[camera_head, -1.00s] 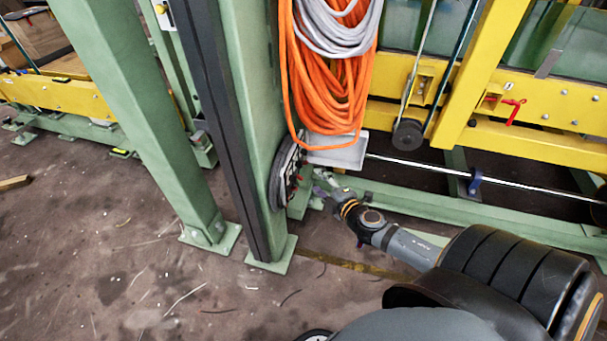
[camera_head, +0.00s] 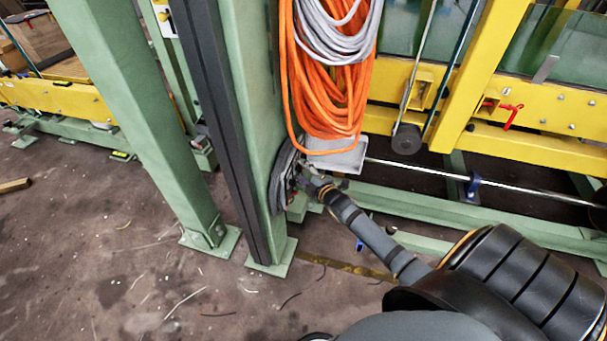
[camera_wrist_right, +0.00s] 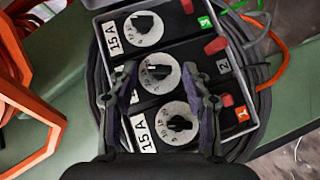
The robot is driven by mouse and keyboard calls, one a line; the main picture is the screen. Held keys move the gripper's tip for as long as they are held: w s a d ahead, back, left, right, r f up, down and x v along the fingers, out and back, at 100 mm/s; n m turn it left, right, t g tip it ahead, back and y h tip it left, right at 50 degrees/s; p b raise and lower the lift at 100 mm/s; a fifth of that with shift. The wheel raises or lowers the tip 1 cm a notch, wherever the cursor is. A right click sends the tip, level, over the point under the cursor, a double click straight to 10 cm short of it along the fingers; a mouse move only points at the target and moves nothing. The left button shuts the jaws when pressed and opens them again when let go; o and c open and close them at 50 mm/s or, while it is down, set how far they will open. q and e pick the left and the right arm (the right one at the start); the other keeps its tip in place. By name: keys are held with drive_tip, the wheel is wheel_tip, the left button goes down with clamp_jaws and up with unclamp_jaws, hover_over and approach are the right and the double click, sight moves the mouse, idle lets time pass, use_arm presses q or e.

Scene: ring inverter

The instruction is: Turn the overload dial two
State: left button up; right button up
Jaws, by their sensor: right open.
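The overload panel (camera_wrist_right: 226,47) shows in the right wrist view with three dials in a slanting row. In the head view my right gripper (camera_head: 303,180) is at the panel, low on the green post, and the arm hides most of the dials. My left gripper is out of view.
Dial three (camera_wrist_right: 143,29) and dial one (camera_wrist_right: 180,123) sit close on either side. Black cable is coiled around the panel. Orange cable (camera_head: 330,100) hangs just above the arm, over a grey ledge (camera_head: 338,158). A green post (camera_head: 262,120) stands at left.

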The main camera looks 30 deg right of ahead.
clamp_jaws()
idle(0.4)
drive_tip(key=shift+r+m+g+y, duration=0.1)
drive_tip(key=shift+m+g+y, duration=0.2)
drive_tip(key=shift+m+g, duration=0.15)
drive_tip(key=shift+w+d+r+m+g, duration=0.15)
drive_tip(key=shift+m+g, duration=0.2)
drive_tip(key=shift+g, duration=0.2)
drive_tip(key=shift+d+r+m+g+y, duration=0.15)
drive_tip(key=shift+r+m+g+y, duration=0.05)
drive_tip(key=shift+m+g+y, duration=0.9)
drive_tip(key=shift+w+g, duration=0.1)
drive_tip(key=shift+g, duration=0.2)
drive_tip(key=shift+y, duration=0.3)
